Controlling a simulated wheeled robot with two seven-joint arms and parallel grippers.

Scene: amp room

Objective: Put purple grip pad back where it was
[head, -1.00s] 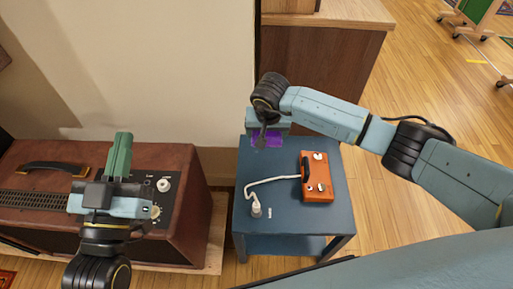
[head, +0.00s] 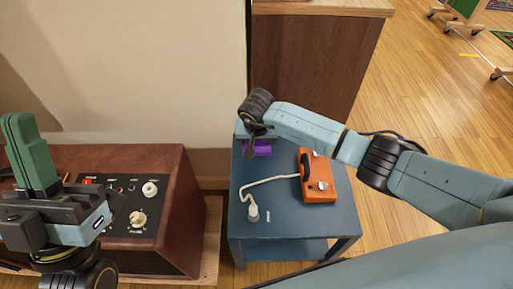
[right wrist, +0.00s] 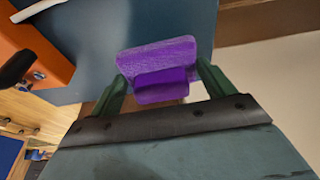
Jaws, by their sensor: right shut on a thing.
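The purple grip pad (head: 258,148) is at the far left part of the blue table (head: 300,228). My right gripper (head: 248,146) is shut on it. The right wrist view shows the pad (right wrist: 158,68) between the two green fingertips, with the blue tabletop behind it. I cannot tell whether the pad touches the table. My left gripper (head: 28,130) is empty, its green fingers pointing up side by side with no clear gap, in front of the brown amplifier (head: 170,225) at the left.
An orange box (head: 318,180) stands on the table beside the pad; its white cable runs to a white plug (head: 253,213) near the table's front left. A wooden cabinet (head: 310,65) stands behind the table. The tabletop's front is mostly clear.

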